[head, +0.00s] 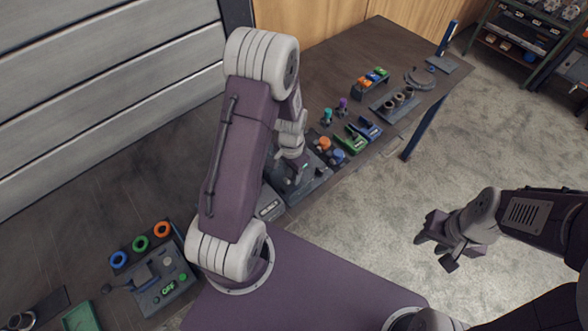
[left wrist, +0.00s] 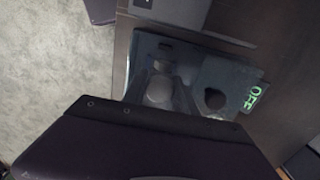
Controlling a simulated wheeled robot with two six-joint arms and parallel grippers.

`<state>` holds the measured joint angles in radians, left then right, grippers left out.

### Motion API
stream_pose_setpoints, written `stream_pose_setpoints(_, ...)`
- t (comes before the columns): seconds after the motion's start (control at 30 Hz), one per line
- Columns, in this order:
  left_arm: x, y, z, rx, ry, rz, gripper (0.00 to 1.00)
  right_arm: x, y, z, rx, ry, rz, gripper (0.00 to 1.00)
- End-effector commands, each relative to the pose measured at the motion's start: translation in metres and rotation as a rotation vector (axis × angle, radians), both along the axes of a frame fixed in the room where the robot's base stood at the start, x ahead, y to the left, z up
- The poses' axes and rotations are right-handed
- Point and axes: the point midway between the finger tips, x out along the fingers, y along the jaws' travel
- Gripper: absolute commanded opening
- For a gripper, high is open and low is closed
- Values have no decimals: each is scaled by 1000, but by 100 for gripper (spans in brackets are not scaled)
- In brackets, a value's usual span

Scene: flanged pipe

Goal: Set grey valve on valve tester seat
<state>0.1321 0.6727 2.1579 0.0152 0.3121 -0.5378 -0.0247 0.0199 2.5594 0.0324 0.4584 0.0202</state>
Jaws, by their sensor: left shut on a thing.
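My left gripper (head: 294,178) points down over a dark grey fixture plate (head: 312,184) near the table's front edge. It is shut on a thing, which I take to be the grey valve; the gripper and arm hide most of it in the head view. In the left wrist view the plate (left wrist: 205,68) has a grey rounded part, a dark round spot and a green lit label (left wrist: 258,95). I cannot tell whether the held thing touches the seat. My right gripper (head: 437,240) is open and empty over the floor.
A small grey box (head: 269,207) stands beside the plate. Orange (head: 324,143) and blue (head: 338,157) knobbed pieces stand to its right, with racks and coloured parts further back. Another device (head: 160,281) with coloured rings is at the left. Floor lies beyond the table edge.

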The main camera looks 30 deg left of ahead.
Motion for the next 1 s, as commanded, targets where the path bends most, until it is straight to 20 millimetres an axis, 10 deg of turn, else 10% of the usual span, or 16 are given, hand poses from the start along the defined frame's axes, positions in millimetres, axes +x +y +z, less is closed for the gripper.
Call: stream_pose_setpoints(1.0, 0, 0, 1, 0, 1, 1, 0, 0, 0, 5, 0, 0, 0, 36)
